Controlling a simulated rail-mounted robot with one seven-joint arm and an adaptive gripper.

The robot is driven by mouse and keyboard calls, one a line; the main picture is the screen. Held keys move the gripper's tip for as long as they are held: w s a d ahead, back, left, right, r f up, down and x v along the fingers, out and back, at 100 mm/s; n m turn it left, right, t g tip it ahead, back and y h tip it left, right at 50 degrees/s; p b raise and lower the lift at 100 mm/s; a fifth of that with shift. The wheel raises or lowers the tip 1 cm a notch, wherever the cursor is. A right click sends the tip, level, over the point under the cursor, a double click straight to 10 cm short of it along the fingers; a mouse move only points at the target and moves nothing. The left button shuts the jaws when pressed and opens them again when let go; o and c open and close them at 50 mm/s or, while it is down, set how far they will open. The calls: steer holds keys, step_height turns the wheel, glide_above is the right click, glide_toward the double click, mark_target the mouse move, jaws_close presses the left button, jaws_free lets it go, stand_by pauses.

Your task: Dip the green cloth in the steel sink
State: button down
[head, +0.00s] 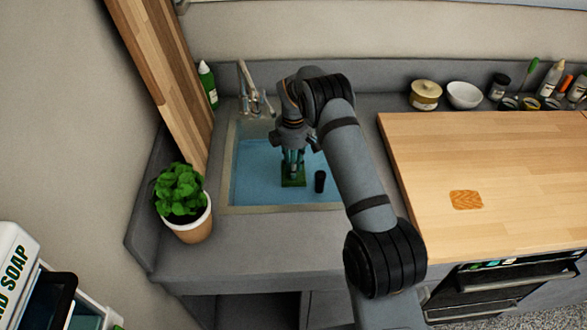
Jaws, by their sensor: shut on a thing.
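The steel sink (232,165) is set into the grey counter and filled with blue water. My gripper (292,172) points down over the sink and is shut on the green cloth (293,182). The cloth shows as a small dark green patch below the fingertips, within the sink's outline. I cannot tell how deep in the water the cloth is. My arm hides the right part of the sink.
A dark cylinder (320,181) is in the sink, right of the cloth. The faucet (253,92) stands behind the sink. A potted plant (182,204) is at the front left. A wooden board (480,170) covers the right counter, with jars and bowls behind it.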

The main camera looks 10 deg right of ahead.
steer(key=shift+r+p, duration=2.9)
steer(key=shift+r, duration=1.45)
